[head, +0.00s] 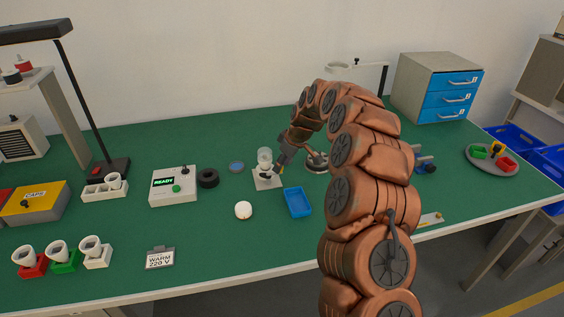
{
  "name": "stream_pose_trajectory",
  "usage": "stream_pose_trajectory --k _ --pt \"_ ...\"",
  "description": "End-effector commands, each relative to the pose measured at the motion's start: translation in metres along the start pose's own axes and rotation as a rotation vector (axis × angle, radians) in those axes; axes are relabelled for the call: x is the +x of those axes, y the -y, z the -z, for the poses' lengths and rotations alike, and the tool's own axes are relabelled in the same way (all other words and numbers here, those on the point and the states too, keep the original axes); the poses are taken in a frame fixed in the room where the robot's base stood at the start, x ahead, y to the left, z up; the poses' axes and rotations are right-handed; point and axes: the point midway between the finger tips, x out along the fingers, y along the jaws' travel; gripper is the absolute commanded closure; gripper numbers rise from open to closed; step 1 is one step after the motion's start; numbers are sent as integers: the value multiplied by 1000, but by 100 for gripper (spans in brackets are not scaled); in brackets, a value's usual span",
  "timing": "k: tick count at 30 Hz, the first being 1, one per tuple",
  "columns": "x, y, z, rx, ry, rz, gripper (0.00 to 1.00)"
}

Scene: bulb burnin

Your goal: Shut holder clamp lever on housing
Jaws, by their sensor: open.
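A small holder (263,181) with a pale base stands near the middle of the green table. A white and clear bulb-like housing (265,158) sits upright in it. My gripper (280,167) is right beside the housing and holder, on their right side, tilted downward. It is open, and no object shows between its fingers. The clamp lever is too small or too hidden behind my gripper to make out. Whether my gripper touches the holder I cannot tell.
A blue tray (297,203) lies just in front of the holder. A white round bulb (243,210) lies to its left front. A black ring (208,178) and a READY box (174,187) stand farther left. My arm hides table on the right.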

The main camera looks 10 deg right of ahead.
Motion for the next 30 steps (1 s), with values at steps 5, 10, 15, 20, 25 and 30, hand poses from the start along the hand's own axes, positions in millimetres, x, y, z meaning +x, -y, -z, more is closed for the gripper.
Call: stream_pose_trajectory --k 5,10,15,20,25,30 --pt "3 0 0 -1 0 0 56" --pt "3 0 0 -1 1 1 64" --pt "3 0 0 -1 1 1 82" --pt "3 0 0 -1 2 1 98" --pt "3 0 0 -1 2 1 100" --pt "3 1 -1 9 2 -3 100"
